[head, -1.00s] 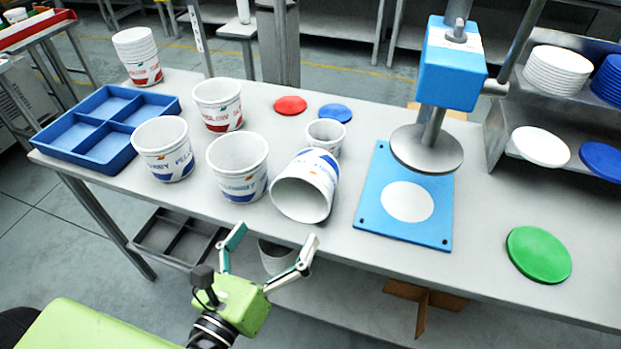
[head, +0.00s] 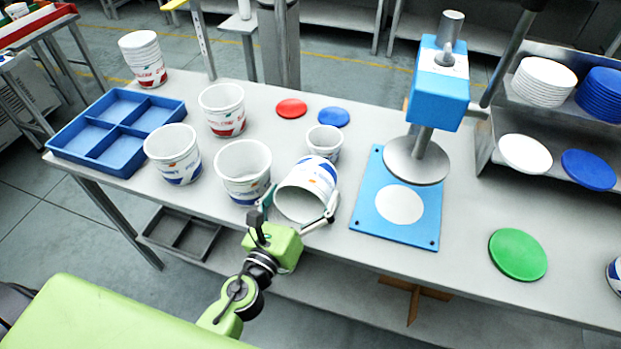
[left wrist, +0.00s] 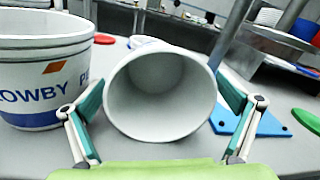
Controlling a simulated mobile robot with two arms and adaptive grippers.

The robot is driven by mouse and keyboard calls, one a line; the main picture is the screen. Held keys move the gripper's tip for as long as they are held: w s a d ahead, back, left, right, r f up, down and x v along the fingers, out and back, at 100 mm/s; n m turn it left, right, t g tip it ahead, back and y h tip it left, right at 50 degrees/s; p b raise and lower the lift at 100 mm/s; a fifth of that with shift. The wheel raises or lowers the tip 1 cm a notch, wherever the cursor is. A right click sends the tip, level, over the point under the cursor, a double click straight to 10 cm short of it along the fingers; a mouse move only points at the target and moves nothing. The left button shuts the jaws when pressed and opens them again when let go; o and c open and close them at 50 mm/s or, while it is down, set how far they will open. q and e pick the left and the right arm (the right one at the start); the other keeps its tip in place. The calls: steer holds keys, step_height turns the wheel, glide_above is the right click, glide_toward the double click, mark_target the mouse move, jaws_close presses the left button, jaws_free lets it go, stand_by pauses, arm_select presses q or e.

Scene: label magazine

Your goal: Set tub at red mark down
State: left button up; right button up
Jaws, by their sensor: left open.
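A white tub with blue print (head: 318,177) lies on its side on the table, its open mouth towards me. In the left wrist view the mouth of this tub (left wrist: 160,95) fills the middle, and its inside looks empty. My left gripper (head: 300,204) is open at the tub's mouth, one finger on each side. In the left wrist view the fingers (left wrist: 163,100) flank the tub; I cannot tell whether they touch it. A flat red disc (head: 291,108) lies on the table behind the tubs. My right gripper is not in view.
Upright tubs stand close by: one just left (head: 243,172), one further left (head: 173,154), one red-printed (head: 222,110) and a small one (head: 324,142). A blue disc (head: 334,117) lies beside the red one. A press with blue baseplate (head: 372,222) stands right.

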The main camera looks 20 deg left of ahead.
arm_select(q)
steer(key=shift+w+d, duration=0.1)
steer(key=shift+w, duration=0.95)
steer(key=c, duration=1)
